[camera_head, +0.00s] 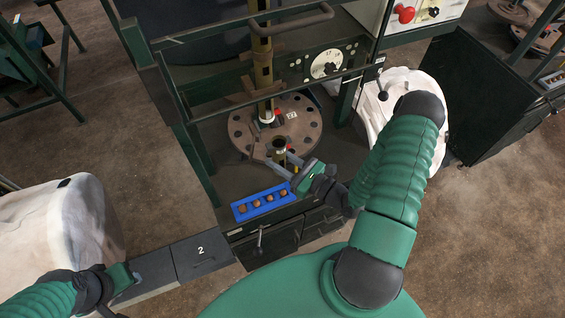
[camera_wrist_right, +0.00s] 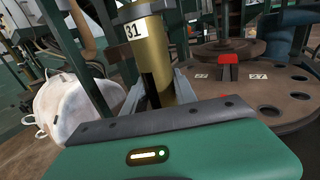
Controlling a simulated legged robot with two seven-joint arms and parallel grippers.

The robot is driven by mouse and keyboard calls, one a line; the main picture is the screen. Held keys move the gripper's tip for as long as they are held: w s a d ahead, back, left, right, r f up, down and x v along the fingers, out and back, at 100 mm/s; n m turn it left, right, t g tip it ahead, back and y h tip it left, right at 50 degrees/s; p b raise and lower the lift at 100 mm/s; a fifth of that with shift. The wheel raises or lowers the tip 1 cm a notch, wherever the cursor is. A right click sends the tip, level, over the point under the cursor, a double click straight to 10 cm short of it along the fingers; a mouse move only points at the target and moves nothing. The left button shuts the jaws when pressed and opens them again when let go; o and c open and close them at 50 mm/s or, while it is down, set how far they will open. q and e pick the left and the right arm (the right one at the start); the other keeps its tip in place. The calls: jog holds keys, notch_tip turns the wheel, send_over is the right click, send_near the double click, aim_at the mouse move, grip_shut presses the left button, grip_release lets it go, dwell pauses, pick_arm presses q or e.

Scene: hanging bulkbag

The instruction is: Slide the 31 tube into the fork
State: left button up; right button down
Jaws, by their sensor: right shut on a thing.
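The 31 tube is a brass cylinder with a white "31" label. It stands close in front of my right gripper in the right wrist view (camera_wrist_right: 158,52), and a dark slot runs down its lower part. In the head view its open dark top (camera_head: 280,144) shows at the front edge of the round plate. My right gripper (camera_head: 283,166) is shut on the tube, a finger on each side. The tube's lower end is hidden behind the gripper. I cannot pick out the fork for certain. My left gripper (camera_head: 134,278) is at the lower left, beside a dark box marked 2; its fingers are unclear.
A round brown plate (camera_head: 300,140) with holes and a 27 label surrounds a brass column (camera_head: 262,70) behind the tube. A blue tray (camera_head: 262,201) with several round pieces lies in front. Green rails frame the machine. White bags (camera_head: 65,235) stand left and right.

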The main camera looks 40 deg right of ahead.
jog(key=shift+x, duration=0.85)
jog(key=shift+w+d+b, duration=0.15)
jog(key=shift+w+d, duration=0.1)
jog(key=shift+w, duration=0.5)
jog(key=shift+w+d+b, duration=0.2)
jog(key=shift+w+d, duration=0.05)
jog(key=shift+w, duration=0.45)
jog(key=shift+w+d+b, duration=0.15)
jog(key=shift+w+d, duration=0.15)
jog(key=shift+w, duration=0.45)
jog(key=shift+w+d+f, duration=0.1)
jog(key=shift+w+d, duration=0.1)
jog(key=shift+w, duration=0.25)
jog(key=shift+w+d, duration=0.2)
jog(key=shift+w, duration=0.3)
pick_arm(q)
jog(key=shift+a+f, duration=0.15)
jog(key=shift+f, duration=0.6)
pick_arm(e)
jog(key=shift+a, duration=0.1)
jog(key=c, duration=0.9)
grip_release()
jog(key=shift+f, duration=0.1)
